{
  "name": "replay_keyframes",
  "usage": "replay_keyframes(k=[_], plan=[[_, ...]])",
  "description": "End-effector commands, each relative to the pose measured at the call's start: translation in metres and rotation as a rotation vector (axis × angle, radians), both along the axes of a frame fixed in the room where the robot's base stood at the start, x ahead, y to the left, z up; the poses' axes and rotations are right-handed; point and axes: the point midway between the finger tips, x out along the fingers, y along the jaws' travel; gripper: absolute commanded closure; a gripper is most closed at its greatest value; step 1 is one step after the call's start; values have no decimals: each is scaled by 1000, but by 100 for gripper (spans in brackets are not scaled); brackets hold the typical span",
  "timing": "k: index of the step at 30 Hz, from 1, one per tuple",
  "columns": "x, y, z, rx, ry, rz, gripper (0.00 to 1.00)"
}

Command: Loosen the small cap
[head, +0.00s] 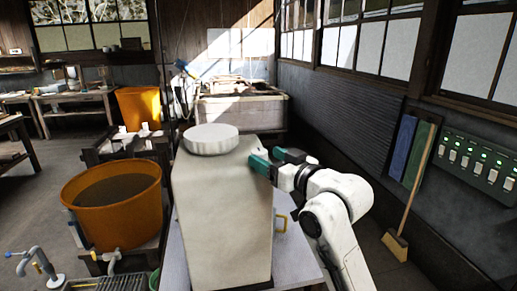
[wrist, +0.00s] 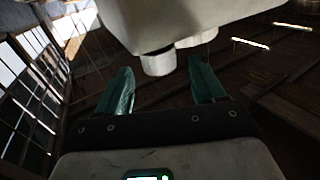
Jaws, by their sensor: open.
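A tall pale mould (head: 222,215) stands on a table in the head view, with a large round lid (head: 211,139) on top. My gripper (head: 260,160) is at the mould's upper right side, its teal fingers partly hidden. In the wrist view the pale body (wrist: 190,18) fills the top. A small pale cylindrical cap (wrist: 158,63) sticks out from it, in line with the gap of my gripper (wrist: 161,68). The fingers are apart, with no contact visible. A second pale round piece (wrist: 198,39) is near the right fingertip. The small cap is not visible in the head view.
An orange tub (head: 112,205) stands at left. A broom (head: 420,190) and a switch panel (head: 477,165) are along the right wall. Open floor lies at far left.

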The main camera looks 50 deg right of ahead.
Motion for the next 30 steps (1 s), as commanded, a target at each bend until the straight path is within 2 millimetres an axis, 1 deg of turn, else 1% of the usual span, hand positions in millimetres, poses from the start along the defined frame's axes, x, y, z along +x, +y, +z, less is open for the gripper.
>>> replay_keyframes(k=[1,3,6,9,13,20,30], plan=[[10,-1,3,-3,2,1,31],[20,-2,2,-2,1,1,31],[31,-4,2,-2,1,0,31],[38,-4,1,-1,0,0,31],[42,-5,0,-1,0,0,31],[42,-5,0,-1,0,0,31],[42,-5,0,-1,0,0,64]])
